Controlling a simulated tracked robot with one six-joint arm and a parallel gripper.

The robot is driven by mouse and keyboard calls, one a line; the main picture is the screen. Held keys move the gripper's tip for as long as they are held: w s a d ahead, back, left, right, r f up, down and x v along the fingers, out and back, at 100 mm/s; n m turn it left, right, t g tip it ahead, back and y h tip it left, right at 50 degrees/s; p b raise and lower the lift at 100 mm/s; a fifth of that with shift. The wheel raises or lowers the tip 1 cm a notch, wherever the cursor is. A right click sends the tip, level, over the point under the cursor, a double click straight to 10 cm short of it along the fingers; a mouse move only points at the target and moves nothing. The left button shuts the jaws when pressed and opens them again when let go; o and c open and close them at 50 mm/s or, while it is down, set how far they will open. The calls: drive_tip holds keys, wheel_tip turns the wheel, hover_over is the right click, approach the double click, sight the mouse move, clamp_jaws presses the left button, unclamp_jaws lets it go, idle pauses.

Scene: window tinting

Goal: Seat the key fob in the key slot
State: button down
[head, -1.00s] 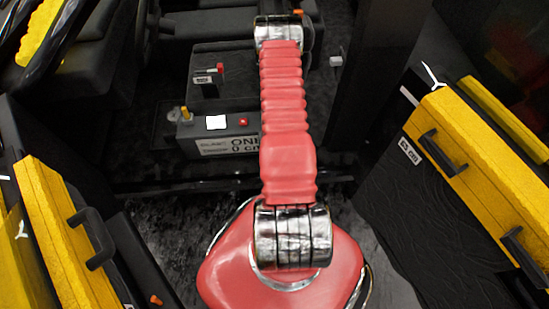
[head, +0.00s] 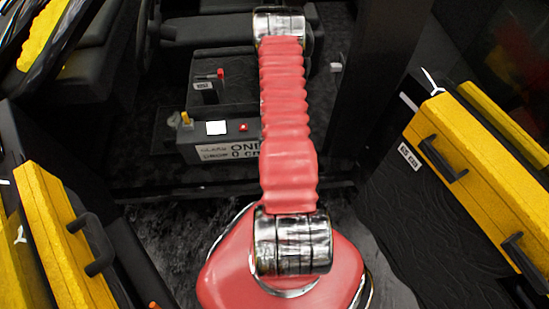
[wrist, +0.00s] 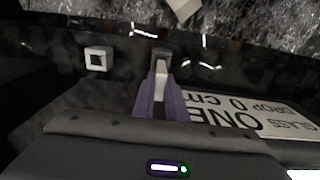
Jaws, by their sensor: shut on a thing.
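My gripper (wrist: 160,103) shows in the wrist view as two purple-grey fingers, close together at the middle. It is shut on a small pale piece, which I take to be the key fob (wrist: 160,75). A small dark grey block (wrist: 160,57) lies just past its tip; I cannot tell whether they touch. A pale-framed square with a dark centre (wrist: 98,58), perhaps the key slot, lies left of the fingertips, apart from them. In the head view my arm hides the gripper and fob.
The head view shows a grey console (head: 190,150) with a white square (head: 216,128), red button (head: 243,127) and yellow knob (head: 185,118). Its lettered label (wrist: 225,112) is close right of my fingers in the wrist view. Yellow panels with black handles (head: 60,240) (head: 470,160) flank me.

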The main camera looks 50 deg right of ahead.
drive_tip(key=shift+r, duration=2.75)
drive_tip(key=shift+a, duration=0.1)
drive_tip(key=shift+s+a, duration=0.2)
drive_tip(key=w+a+r+n, duration=0.3)
drive_tip(key=w+a+r, duration=0.55)
drive_tip(key=r, duration=0.25)
drive_tip(key=w+a+r+n, duration=0.2)
drive_tip(key=w+a+r, duration=0.65)
drive_tip(key=r, duration=0.35)
drive_tip(key=w+a+r+n, duration=0.2)
drive_tip(key=w+a+r, duration=0.2)
drive_tip(key=a, duration=0.5)
drive_tip(key=w+a+r+n, duration=0.2)
drive_tip(key=w+a+r, duration=0.2)
drive_tip(key=a+r, duration=0.4)
drive_tip(key=a, duration=0.2)
drive_tip(key=shift+a+r+n, duration=0.25)
drive_tip(key=shift+a+n, duration=0.05)
drive_tip(key=shift+n, duration=0.1)
